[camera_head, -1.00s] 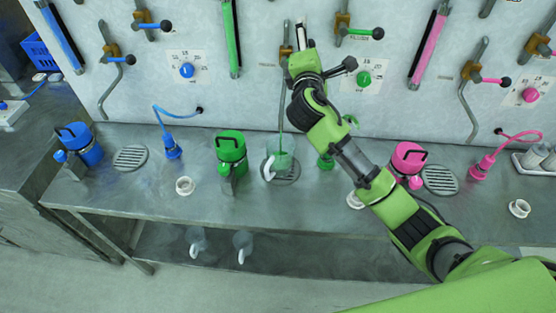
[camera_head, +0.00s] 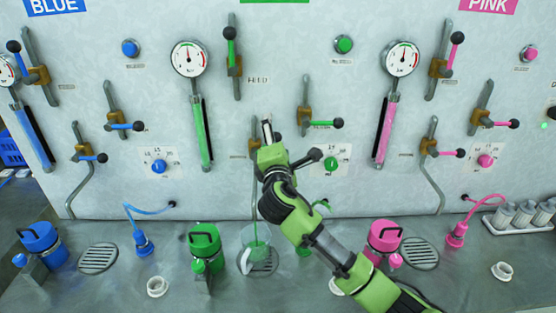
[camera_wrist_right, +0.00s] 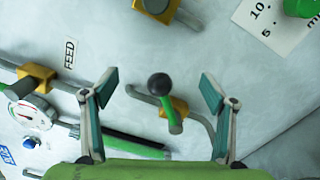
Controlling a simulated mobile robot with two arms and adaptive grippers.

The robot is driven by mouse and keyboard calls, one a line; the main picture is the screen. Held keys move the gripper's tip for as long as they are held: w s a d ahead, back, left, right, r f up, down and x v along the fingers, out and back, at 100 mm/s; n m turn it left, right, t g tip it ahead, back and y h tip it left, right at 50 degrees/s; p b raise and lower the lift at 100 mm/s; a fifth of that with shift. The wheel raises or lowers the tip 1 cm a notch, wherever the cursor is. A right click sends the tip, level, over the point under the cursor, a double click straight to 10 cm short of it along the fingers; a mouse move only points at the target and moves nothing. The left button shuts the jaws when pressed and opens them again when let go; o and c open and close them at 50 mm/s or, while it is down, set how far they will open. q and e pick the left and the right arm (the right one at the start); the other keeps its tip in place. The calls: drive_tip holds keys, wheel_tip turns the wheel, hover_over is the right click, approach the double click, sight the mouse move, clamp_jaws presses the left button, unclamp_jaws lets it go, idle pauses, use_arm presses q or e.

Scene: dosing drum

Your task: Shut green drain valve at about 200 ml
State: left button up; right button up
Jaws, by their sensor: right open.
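The green drain valve shows in the right wrist view as a brass body (camera_wrist_right: 175,107) with a green lever and black ball knob (camera_wrist_right: 160,84), on a curved grey pipe. The knob points towards the camera, between the spread fingers of my right gripper (camera_wrist_right: 158,95), apparently untouched. In the head view my right gripper (camera_head: 268,140) is at the panel and mostly hides this valve. A clear jug (camera_head: 254,243) stands on the drain grate (camera_head: 262,268) below, with a green stream running into it. Its level cannot be read. My left gripper is not in view.
A green-levered valve (camera_head: 310,122) is just right of the gripper, and a dial with a green knob (camera_head: 331,164) lies below it. A green sight tube (camera_head: 202,132) is to the left. A green canister (camera_head: 204,245) stands beside the jug.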

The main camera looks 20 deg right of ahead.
drive_tip(key=shift+f, duration=0.1)
wheel_tip(320, 180, down, 6)
drive_tip(key=d+b, duration=0.2)
drive_tip(key=shift+s+d+r, duration=0.25)
drive_tip(key=shift+s, duration=0.15)
idle(0.9)
drive_tip(key=shift+f+b, duration=0.75)
drive_tip(key=shift+f, duration=0.35)
drive_tip(key=shift+d+f+b, duration=0.1)
drive_tip(key=shift+f+b, duration=0.3)
drive_tip(key=shift+f, duration=0.25)
